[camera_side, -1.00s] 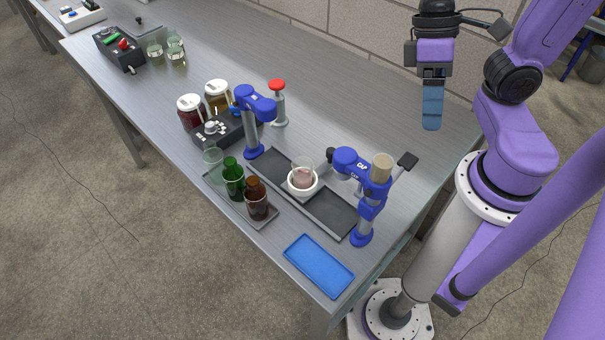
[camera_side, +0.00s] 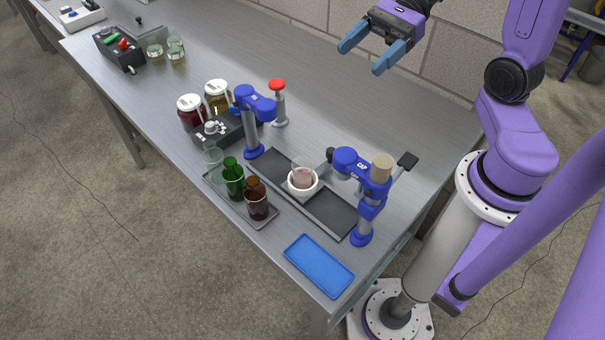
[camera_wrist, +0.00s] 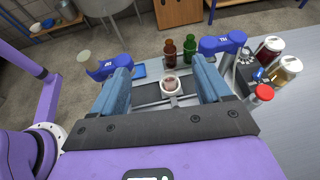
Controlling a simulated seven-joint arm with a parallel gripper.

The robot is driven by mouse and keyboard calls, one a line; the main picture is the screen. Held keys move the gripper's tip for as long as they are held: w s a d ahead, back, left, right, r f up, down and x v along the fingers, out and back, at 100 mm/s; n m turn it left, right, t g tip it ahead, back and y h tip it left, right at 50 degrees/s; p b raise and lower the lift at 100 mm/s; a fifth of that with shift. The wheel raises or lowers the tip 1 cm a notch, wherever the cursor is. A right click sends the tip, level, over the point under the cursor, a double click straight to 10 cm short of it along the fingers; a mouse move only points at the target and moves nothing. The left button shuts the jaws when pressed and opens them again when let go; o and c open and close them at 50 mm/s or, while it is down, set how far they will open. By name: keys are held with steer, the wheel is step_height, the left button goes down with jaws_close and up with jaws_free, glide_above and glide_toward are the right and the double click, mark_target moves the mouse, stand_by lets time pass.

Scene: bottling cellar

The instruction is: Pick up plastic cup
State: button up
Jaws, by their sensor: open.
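A small clear cup with a pinkish inside (camera_side: 303,174) stands in a white ring holder (camera_side: 303,190) on the dark track between the two blue presses. It also shows in the wrist view (camera_wrist: 171,82), between my fingers in the picture but well beyond them. A second clear vessel (camera_side: 212,159) stands at the far end of the bottle tray; I cannot tell whether it is a cup or bottle. My gripper (camera_side: 363,58) is open and empty, high above the back edge of the bench, with both blue fingers spread. It is far from either vessel.
Blue presses (camera_side: 252,110) (camera_side: 362,170) flank the ring holder closely. Green (camera_side: 234,182) and brown (camera_side: 257,202) bottles stand in front. Lidded jars (camera_side: 191,112), a red-topped post (camera_side: 278,100) and a blue tray (camera_side: 318,265) are nearby. The bench's back middle is clear.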

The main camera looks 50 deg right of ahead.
glide_toward(295, 173)
steer(key=a+f, duration=0.2)
steer(key=a, duration=0.1)
steer(key=shift+w+f, duration=0.2)
steer(key=shift+w, duration=0.05)
steer(key=shift+x, duration=2.9)
steer(key=shift+w+a+r, duration=0.1)
steer(key=shift+r, duration=0.05)
steer(key=c, duration=1.2)
